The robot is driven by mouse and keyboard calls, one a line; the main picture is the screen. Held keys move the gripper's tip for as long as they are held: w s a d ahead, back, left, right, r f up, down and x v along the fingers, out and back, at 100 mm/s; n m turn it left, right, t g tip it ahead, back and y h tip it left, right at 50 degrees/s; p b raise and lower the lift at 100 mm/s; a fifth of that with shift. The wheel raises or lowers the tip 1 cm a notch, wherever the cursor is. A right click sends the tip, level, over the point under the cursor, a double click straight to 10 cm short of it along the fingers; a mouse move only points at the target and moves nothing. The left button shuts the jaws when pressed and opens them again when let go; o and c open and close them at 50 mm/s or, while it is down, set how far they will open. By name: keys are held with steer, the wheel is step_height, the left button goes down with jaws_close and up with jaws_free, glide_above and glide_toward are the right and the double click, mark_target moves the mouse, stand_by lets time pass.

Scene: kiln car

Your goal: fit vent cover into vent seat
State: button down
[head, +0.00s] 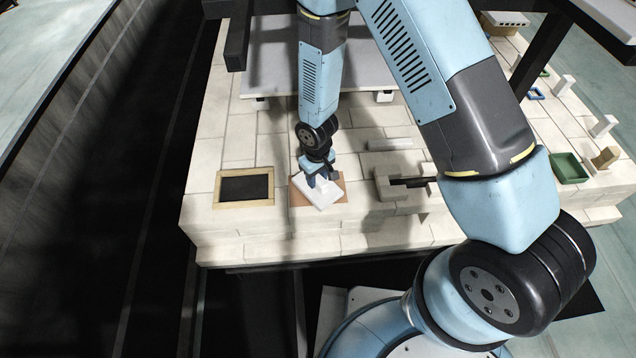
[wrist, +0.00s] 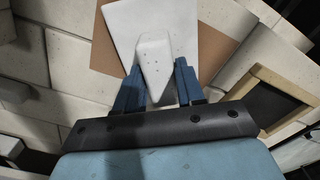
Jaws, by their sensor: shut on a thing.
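The vent cover, a white square plate (head: 324,196) with a raised tapered grip (wrist: 154,52), is over a flat brown mat (head: 298,197) in the head view. The plate is turned at an angle to the mat. My gripper (head: 319,178) points down with its blue fingers (wrist: 158,86) on either side of the grip, shut on it. I cannot tell whether the plate touches the mat. The vent seat, a tan frame around a dark opening (head: 245,204), lies left of the mat and is empty. It shows at the right in the wrist view (wrist: 282,80).
The pale brick deck (head: 230,222) is clear between frame and mat. Right of the mat stand a slotted pale block (head: 398,203) and a white bar (head: 389,143). A grey raised shelf (head: 270,75) is behind. A green tray (head: 569,168) is at far right.

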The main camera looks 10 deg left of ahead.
steer(key=shift+r, duration=0.55)
stand_by(0.6)
steer(key=shift+r, duration=1.55)
